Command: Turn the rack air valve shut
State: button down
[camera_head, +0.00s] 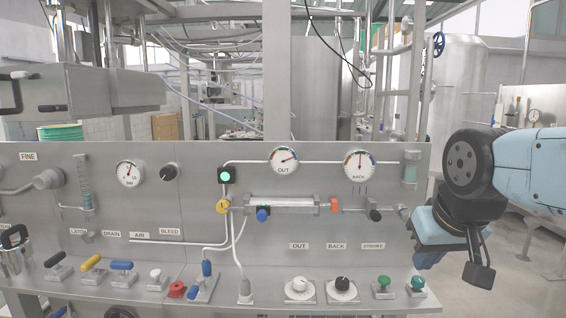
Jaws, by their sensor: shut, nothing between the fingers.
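My gripper (427,258) hangs at the right, by the panel's right end, far from these levers. It is shut and empty.
A white knob (155,275), a red knob (177,289) and an upright blue lever (206,268) stand right of the blue-handled lever. Two dials (299,287) and green knobs (383,283) sit nearer my gripper. A steel box (100,88) overhangs the panel at upper left.

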aim_at(123, 266)
jog(key=z, duration=1.25)
jog(key=k, duration=0.25)
jog(key=z, duration=0.45)
jog(key=i, duration=0.15)
jog(key=u, duration=3.5)
jog(key=i, duration=0.4)
jog(key=z, duration=0.45)
